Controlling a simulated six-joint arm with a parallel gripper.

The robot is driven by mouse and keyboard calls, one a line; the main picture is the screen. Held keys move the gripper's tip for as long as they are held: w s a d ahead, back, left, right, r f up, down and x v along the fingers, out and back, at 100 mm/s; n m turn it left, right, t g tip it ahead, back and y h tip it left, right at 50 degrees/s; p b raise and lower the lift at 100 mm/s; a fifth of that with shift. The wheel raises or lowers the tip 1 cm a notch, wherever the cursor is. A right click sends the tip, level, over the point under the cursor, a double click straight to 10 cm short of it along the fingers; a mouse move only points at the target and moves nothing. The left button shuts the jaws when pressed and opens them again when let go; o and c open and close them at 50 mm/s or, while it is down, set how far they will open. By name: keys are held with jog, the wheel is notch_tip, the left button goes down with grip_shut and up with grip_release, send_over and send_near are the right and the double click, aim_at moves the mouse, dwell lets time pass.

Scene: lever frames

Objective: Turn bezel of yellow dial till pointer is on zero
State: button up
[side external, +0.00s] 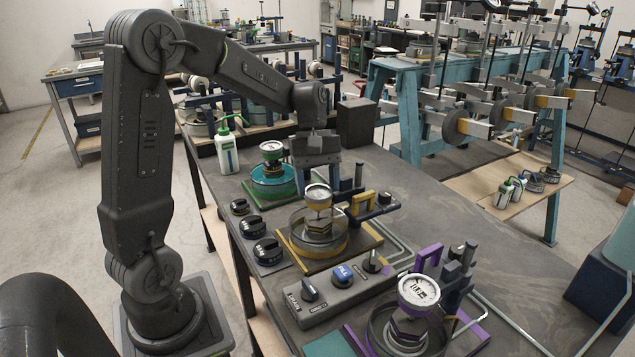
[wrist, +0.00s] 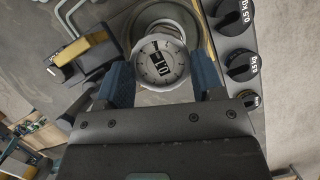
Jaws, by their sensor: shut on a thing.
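The yellow station's dial (side external: 317,196) has a round white face and a pale bezel; it stands above a clear cell with a yellow ring (side external: 318,246) on a yellow-edged base. My gripper (side external: 317,186) comes down over it from above. In the wrist view the same dial (wrist: 161,66) sits between my two blue fingers, one on each side of the bezel. My gripper (wrist: 162,72) is shut on the bezel. Dark markings and a dark bar show on the face, but I cannot tell where the pointer stands against zero.
A yellow bracket (side external: 361,203) stands just right of the dial. A green dial station (side external: 271,150) is behind and a purple one (side external: 418,291) in front. Black weights (side external: 267,251) line the left bench edge. A control box (side external: 343,288) with knobs lies in front.

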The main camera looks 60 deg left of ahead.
jog(key=shift+r, duration=0.1)
jog(key=o, duration=0.6)
jog(key=shift+o, duration=0.2)
jog(key=v, duration=1.3)
jog(key=shift+r, duration=0.35)
jog(key=shift+o, duration=0.3)
